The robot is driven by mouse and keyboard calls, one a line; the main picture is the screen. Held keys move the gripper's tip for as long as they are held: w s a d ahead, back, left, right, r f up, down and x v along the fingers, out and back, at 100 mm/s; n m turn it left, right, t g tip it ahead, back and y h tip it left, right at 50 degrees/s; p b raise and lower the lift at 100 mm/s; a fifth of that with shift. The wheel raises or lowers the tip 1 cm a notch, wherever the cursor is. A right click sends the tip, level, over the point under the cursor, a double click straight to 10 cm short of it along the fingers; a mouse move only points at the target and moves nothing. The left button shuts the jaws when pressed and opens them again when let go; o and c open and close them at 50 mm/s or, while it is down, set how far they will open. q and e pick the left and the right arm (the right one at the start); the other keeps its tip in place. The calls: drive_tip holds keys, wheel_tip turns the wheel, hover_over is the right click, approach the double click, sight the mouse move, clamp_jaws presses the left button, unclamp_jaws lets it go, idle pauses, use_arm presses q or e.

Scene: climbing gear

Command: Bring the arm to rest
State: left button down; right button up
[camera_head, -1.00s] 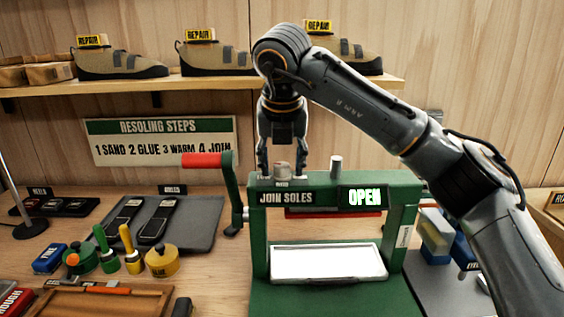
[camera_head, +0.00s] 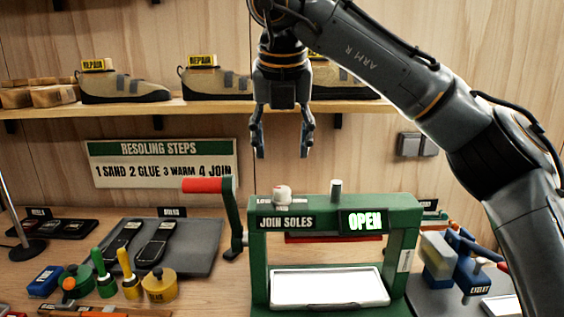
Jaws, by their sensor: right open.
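My right gripper (camera_head: 281,148) hangs fingers-down above the green sole press, in front of the shelf. Its two fingers are apart with nothing between them. My right arm reaches in from the right side and bends over at the top. My left gripper is not in view.
A shelf (camera_head: 212,107) with several "REPAIR" shoes (camera_head: 124,84) runs behind the gripper. The press's red-handled crank (camera_head: 203,185) sticks out left. A grey mat (camera_head: 202,247) holds two dark soles. Glue pots and brushes stand front left. Blue tools (camera_head: 471,277) stand at right.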

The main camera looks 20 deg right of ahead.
drive_tip(key=shift+s+r, duration=0.2)
drive_tip(key=shift+r, duration=0.35)
